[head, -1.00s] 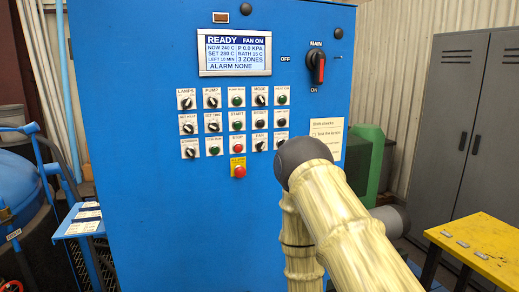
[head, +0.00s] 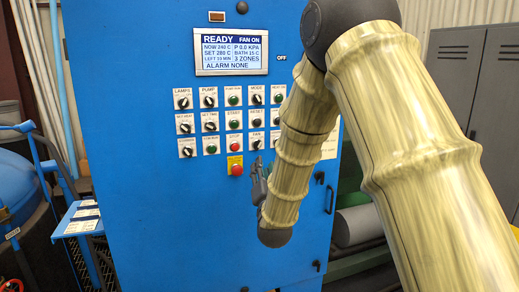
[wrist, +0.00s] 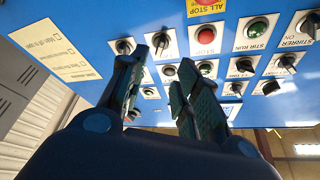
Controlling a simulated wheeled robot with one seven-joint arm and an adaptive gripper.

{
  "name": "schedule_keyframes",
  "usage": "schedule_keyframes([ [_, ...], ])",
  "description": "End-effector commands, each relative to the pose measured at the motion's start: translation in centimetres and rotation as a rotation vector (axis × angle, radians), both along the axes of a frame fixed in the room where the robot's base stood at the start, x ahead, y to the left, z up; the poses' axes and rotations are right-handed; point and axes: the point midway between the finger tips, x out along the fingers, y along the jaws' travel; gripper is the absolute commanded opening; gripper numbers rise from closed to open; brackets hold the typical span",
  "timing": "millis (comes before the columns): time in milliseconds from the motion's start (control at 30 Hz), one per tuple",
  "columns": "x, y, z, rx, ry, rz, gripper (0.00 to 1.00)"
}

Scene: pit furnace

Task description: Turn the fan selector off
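The fan selector (head: 257,144) is a black knob on a white plate in the lower row of the blue panel, right of the red stop button. The display (head: 231,49) reads READY and FAN ON. In the wrist view the panel is upside down, and the fan selector (wrist: 160,41) shows just beyond the fingertips. My gripper (head: 260,172) is just below and in front of it in the head view, partly hidden by my arm. In the wrist view my gripper (wrist: 150,76) has its fingers apart with nothing between them. I see no contact with the knob.
Close by are the red stop button (wrist: 206,36), the red all-stop button (head: 236,169) on its yellow plate, and other knobs and buttons. My arm covers the right side of the panel. A grey locker (head: 440,65) stands at the right.

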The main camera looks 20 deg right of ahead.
Motion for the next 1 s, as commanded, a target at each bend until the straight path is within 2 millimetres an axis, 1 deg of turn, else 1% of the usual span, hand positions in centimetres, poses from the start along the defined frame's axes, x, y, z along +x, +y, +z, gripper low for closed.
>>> schedule_keyframes([
  [167, 1.7, -0.3, 0.9, -0.001, -0.002, -0.001, 0.32],
  [400, 5.3, -0.9, 2.2, -0.001, -0.001, 0.000, 0.32],
  [600, 8.0, -1.4, 3.0, -0.002, 0.001, 0.001, 0.32],
  [800, 9.5, -1.6, 3.4, -0.001, 0.001, 0.001, 0.32],
  [1000, 9.8, -1.7, 3.4, -0.001, 0.002, 0.001, 0.32],
])
